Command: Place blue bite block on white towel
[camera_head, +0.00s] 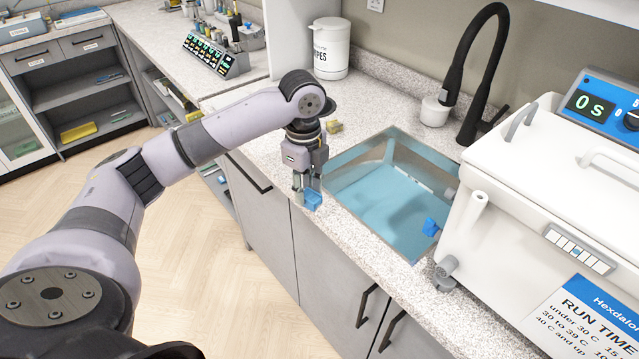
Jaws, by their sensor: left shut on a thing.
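My left gripper (306,196) points down over the front strip of the speckled counter, just left of the sink. It is shut on a small blue block (313,199), which looks like the blue bite block. Part of the block is hidden by the fingers, and I cannot tell whether it touches the counter. I cannot make out a white towel in this view. My right gripper is not in view.
The water-filled sink (390,205) lies right of the gripper, with a black faucet (482,75) behind. A yellow block (334,126) sits near its back left corner. A white machine (545,190) stands at right; a wipes tub (330,48) stands behind.

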